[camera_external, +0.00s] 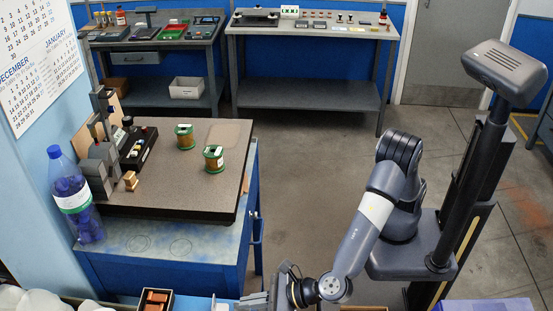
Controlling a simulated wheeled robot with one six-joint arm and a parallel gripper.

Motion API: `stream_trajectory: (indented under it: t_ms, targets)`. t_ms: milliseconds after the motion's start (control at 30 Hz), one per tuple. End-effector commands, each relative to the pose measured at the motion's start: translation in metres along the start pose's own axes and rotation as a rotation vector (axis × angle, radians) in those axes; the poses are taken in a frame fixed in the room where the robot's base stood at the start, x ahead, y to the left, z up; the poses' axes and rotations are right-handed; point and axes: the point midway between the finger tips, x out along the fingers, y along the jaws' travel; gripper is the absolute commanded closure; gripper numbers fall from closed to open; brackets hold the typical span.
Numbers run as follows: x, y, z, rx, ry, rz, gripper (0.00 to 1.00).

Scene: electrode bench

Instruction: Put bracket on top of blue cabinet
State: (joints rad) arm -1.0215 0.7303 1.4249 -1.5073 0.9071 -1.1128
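The blue cabinet (200,246) stands at left centre, with a worn bluish top and a handle on its right side. A dark-edged brown slab (205,190) covers much of its top. My arm reaches down to the bottom edge of the picture, in front of the cabinet. My gripper (254,300) is low there, partly cut off by the frame. I cannot tell whether its fingers are open or shut or hold anything. No bracket can be clearly made out; small grey parts by the gripper are too cropped to identify.
On the slab are two green-ended spools (213,159), a black control box (138,148) and grey apparatus (100,165). A blue bottle (75,195) stands at the cabinet's left edge. A box with brown blocks (155,300) sits at the bottom. The cabinet's front top strip is bare.

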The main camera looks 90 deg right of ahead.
Motion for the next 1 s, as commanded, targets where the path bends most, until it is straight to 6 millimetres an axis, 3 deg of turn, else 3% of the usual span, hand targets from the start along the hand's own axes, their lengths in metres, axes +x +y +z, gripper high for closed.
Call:
stream_trajectory:
  t_ms: [567,867,1000]
  targets:
    - [0.0044,-0.0001,-0.0106,0.0,0.0,0.0,1.0]
    - [0.0039,-0.0001,-0.0095,0.0,0.0,0.0,0.74]
    - [0.0039,-0.0001,-0.0095,0.0,0.0,0.0,0.73]
